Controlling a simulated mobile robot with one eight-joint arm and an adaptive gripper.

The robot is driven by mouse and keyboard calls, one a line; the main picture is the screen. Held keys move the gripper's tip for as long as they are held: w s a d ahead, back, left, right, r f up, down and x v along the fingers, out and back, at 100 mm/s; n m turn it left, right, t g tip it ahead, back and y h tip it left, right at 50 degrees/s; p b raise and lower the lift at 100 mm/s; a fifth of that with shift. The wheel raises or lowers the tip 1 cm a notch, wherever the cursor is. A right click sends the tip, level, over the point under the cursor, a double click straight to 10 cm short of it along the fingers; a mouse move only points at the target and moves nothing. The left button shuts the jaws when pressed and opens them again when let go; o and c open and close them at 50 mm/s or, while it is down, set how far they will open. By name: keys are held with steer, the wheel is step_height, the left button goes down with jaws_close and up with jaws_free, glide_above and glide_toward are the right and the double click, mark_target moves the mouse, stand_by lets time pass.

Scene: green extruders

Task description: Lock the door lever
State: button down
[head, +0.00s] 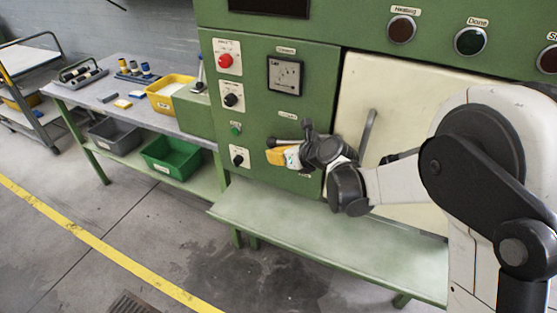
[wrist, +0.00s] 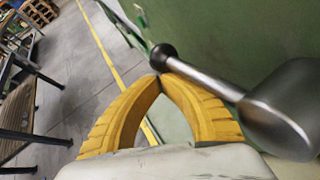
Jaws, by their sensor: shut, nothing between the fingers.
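The door lever is a metal rod (wrist: 205,82) with a black ball at its end, running from a dark grey hub (wrist: 285,108) in the wrist view. In the head view the lever (head: 286,143) lies roughly level, its ball end toward the left, in front of the green panel. My gripper (wrist: 160,80) has yellow fingers that meet at the tips, with nothing between them. The tips are close by the ball end of the lever; I cannot tell whether they touch it. In the head view my gripper (head: 272,156) is just below the lever. The cream door (head: 405,90) looks closed.
The door's grey handle (head: 368,132) stands right of my wrist. A green ledge (head: 310,235) juts out below. Left of the machine, a workbench (head: 110,92) carries a yellow bin (head: 160,104), with a green bin (head: 165,168) underneath. The floor in front is clear.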

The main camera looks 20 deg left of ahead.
steer(key=shift+a+r+p, duration=0.2)
steer(key=shift+a+r, duration=0.05)
steer(key=shift+r, duration=0.4)
steer(key=shift+a+r+p, duration=0.15)
steer(key=shift+a+r, duration=0.05)
steer(key=shift+r, duration=0.4)
